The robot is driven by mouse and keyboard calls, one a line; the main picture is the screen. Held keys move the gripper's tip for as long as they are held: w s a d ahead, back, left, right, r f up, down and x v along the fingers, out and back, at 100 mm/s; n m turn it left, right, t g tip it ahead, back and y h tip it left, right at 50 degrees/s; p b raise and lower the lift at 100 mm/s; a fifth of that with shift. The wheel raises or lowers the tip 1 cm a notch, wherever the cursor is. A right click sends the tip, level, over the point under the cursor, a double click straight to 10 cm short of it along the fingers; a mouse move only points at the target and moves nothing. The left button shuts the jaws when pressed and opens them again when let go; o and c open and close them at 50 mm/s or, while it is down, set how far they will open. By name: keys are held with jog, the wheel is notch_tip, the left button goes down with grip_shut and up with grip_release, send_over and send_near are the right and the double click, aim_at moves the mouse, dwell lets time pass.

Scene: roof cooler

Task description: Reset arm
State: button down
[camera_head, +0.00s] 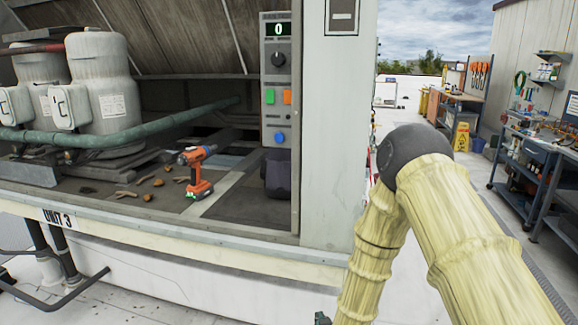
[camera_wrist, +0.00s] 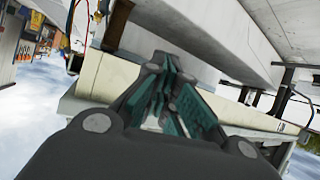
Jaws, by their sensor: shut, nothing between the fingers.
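My gripper (camera_wrist: 165,85) shows in the wrist view with its dark linkages and teal finger pads drawn together. It is shut and nothing shows between the fingers. The wrist view is tilted, with the white side of the cooler unit beyond the fingers. In the head view my arm, in a yellowish ribbed cover, comes in from the lower right and bends at a dark joint. It runs down in front of the unit's right corner. Only a small dark bit shows at the bottom edge there, and I cannot tell whether it is the gripper.
Inside the open unit, an orange drill (camera_head: 197,170) stands near several brown scraps (camera_head: 125,194). A control panel (camera_head: 277,110) reads 0. Grey compressors (camera_head: 103,90) and a green pipe (camera_head: 150,130) are at left. Shelves (camera_head: 530,165) line the right wall.

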jog(key=s+d+f+g, duration=0.3)
jog(key=s+f, duration=0.2)
jog(key=s, duration=0.5)
jog(key=s+d+f+m+g+p, duration=0.1)
jog(key=s+d+f+g, duration=0.3)
jog(key=s, duration=0.5)
jog(key=s+d+f+g, duration=0.25)
jog(key=s+f, duration=0.35)
jog(key=s, duration=0.4)
jog(key=s+d+m+g, duration=0.1)
jog(key=s+d+g, duration=0.2)
jog(key=s, duration=1.1)
jog(key=shift+d+f+h+p, duration=0.3)
jog(key=shift+d, duration=0.1)
